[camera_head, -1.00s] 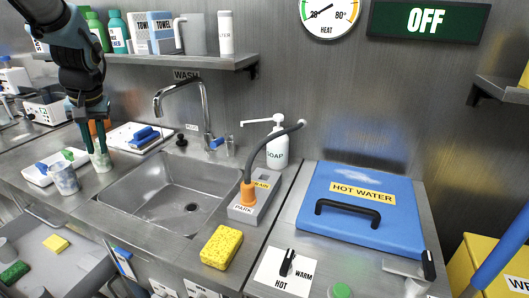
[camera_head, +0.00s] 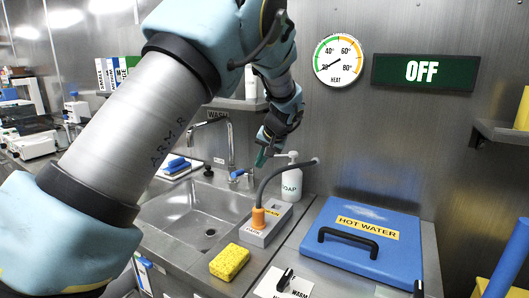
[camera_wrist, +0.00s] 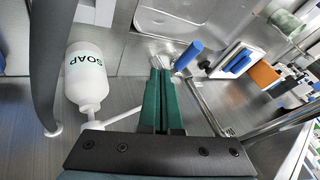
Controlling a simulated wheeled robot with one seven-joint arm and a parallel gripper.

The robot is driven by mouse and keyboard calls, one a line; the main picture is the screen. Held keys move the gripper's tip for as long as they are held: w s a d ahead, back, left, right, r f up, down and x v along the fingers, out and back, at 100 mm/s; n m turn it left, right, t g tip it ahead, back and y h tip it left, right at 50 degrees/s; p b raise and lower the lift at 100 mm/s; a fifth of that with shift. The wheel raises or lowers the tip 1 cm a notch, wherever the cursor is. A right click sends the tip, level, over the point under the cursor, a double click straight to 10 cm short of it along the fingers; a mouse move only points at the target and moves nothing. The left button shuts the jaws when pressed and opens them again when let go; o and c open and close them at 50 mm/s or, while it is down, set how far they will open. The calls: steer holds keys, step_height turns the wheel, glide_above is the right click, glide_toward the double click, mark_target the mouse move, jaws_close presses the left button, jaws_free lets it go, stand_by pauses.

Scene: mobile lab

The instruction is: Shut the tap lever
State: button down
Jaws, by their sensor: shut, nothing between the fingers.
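The tap (camera_head: 231,140) is a chrome gooseneck at the back of the sink (camera_head: 165,211). Its lever, with a blue grip (camera_head: 238,173), is low by the tap's base. In the wrist view the blue lever grip (camera_wrist: 188,55) is tilted, just right of my fingertips. My gripper (camera_head: 260,160) points down behind the sink, between the tap and the soap bottle. In the wrist view its green fingers (camera_wrist: 160,66) are shut together and empty. A small gap seems to separate them from the lever; contact cannot be told.
The white soap bottle (camera_head: 291,183) stands close beside my gripper, and also shows in the wrist view (camera_wrist: 86,75). A grey hose (camera_head: 275,172) arches from an orange plug (camera_head: 258,217). A yellow sponge (camera_head: 229,261) lies at the sink's front right.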

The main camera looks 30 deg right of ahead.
mark_target(238, 171)
steer(key=w+a+f+p, duration=0.2)
steer(key=w+f, duration=0.2)
steer(key=w, duration=0.1)
steer(key=shift+w+a, duration=0.15)
steer(key=shift+a, duration=0.25)
steer(key=shift+w+a+f+b, duration=0.2)
steer(key=shift+w+a+b, duration=0.45)
steer(key=shift+b, duration=0.2)
steer(key=shift+w+a+r, duration=0.1)
steer(key=shift+a, duration=0.1)
